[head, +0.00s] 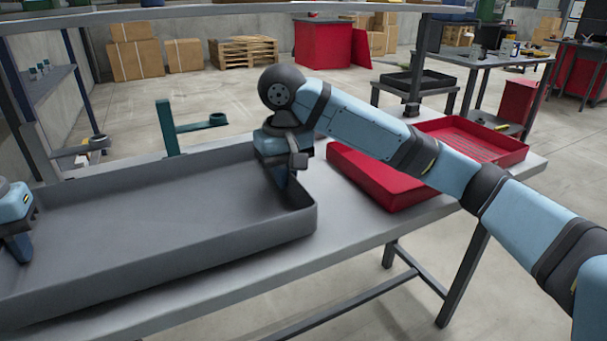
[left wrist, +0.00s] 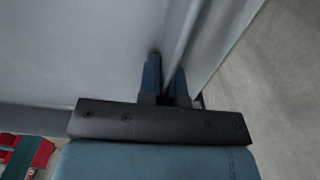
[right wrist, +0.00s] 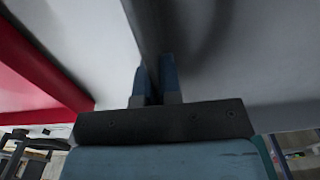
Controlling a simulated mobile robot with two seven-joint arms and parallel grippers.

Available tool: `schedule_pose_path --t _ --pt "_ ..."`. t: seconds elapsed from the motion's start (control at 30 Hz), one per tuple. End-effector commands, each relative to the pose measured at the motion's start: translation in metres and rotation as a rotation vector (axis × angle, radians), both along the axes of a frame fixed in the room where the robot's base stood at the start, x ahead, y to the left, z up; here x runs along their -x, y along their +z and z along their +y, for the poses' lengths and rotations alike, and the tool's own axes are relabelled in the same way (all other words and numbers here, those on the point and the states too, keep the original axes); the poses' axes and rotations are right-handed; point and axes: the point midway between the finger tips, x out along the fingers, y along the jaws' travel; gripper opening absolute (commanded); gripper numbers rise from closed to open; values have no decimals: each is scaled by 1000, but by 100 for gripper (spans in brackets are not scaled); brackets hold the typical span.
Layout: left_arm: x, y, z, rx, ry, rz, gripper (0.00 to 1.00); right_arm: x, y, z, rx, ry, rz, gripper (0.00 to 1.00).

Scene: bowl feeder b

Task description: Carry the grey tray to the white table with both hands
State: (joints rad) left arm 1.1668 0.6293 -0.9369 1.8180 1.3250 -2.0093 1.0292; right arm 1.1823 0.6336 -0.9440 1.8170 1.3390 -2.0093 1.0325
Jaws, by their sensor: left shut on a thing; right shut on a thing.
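The large empty grey tray (head: 245,238) spans the left half of the head view, on or just above a light grey-white table (head: 350,232); I cannot tell whether it touches. My right gripper (head: 281,182) is shut on the tray's right end wall. In the right wrist view its fingers (right wrist: 155,80) pinch the thin wall (right wrist: 148,30) from both sides. My left gripper (head: 21,248) is at the tray's left part, at the picture edge. In the left wrist view its fingers (left wrist: 166,82) are shut around the tray wall (left wrist: 183,40).
A red tray (head: 495,160) lies on the same table to the right, partly behind my right arm. A green post (head: 167,130) stands behind the grey tray. A small table with a black tray (head: 418,82) stands further back. Open floor lies beyond.

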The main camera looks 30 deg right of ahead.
Motion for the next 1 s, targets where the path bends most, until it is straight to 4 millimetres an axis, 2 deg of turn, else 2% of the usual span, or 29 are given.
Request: schedule_pose_path --t 0.13,0.53,0.67,1.0 --pt "0 -9 1 -1 0 0 0 0 -9 1 -1 1 -1 0" --pt "0 -13 2 -4 1 2 0 0 -14 3 -2 1 2 0" --pt "0 -14 2 -4 1 3 30 0 -16 3 -1 3 4 30" --pt "0 -11 1 -1 0 0 31 1 -17 4 -1 5 7 31"
